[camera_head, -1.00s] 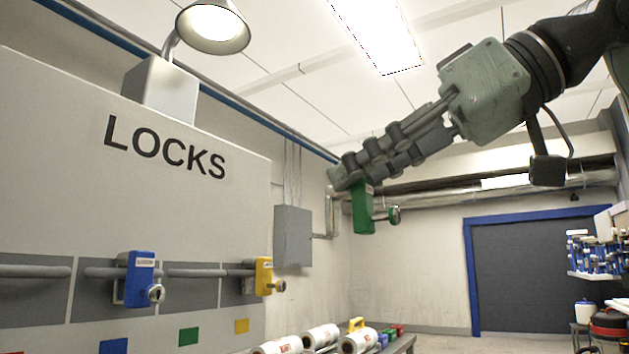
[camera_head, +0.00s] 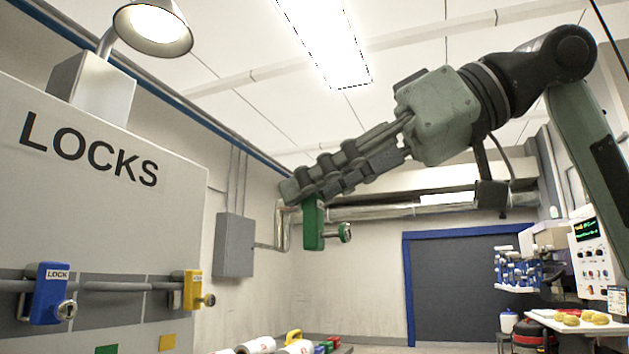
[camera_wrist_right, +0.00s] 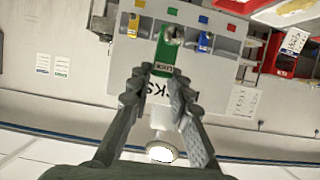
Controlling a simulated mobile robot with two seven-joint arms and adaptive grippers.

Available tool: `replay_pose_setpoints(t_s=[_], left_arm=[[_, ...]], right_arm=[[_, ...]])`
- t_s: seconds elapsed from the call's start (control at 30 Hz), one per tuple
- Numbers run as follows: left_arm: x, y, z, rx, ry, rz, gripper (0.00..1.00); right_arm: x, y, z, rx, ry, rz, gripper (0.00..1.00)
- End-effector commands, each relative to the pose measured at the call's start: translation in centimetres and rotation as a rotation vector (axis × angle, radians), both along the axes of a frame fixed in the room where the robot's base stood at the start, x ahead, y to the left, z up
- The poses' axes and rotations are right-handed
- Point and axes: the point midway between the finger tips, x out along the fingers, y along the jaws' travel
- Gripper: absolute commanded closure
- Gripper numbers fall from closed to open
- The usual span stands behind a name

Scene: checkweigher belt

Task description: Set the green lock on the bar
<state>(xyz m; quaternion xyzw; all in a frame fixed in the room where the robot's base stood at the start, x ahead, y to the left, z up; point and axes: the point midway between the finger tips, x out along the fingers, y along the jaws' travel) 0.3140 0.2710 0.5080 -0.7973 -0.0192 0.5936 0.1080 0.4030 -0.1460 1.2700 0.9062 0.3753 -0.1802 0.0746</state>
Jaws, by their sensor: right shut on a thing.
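My right gripper (camera_head: 291,192) is shut on the green lock (camera_head: 313,225). It holds the lock in the air, to the right of the LOCKS board (camera_head: 90,190) in the head view, apart from it. The lock hangs nearly upright with its round key end to the right. The wrist view also shows the green lock (camera_wrist_right: 168,52) between the fingertips. A grey bar (camera_head: 115,286) runs along the board. A blue lock (camera_head: 48,294) and a yellow lock (camera_head: 191,290) are on it, with a bare stretch between them. The left gripper is not in view.
Colour squares mark the board, a green one (camera_head: 107,349) below the bare stretch. A lamp (camera_head: 153,27) overhangs the board. White rolls (camera_head: 256,346) lie low in front. A grey wall box (camera_head: 234,245) is behind. Benches with equipment stand at the right.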

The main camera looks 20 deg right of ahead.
Motion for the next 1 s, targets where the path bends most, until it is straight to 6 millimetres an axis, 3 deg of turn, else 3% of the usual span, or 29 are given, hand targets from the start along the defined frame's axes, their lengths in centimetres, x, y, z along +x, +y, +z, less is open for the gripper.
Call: replay_pose_setpoints(t_s=[0.4, 1.0], left_arm=[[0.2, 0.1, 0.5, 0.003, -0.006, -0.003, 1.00], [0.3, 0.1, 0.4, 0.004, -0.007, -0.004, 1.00]], right_arm=[[-0.2, -0.1, 0.1, 0.001, -0.002, 0.000, 1.00], [-3.5, -3.5, 0.1, 0.003, -0.002, -0.001, 1.00]])
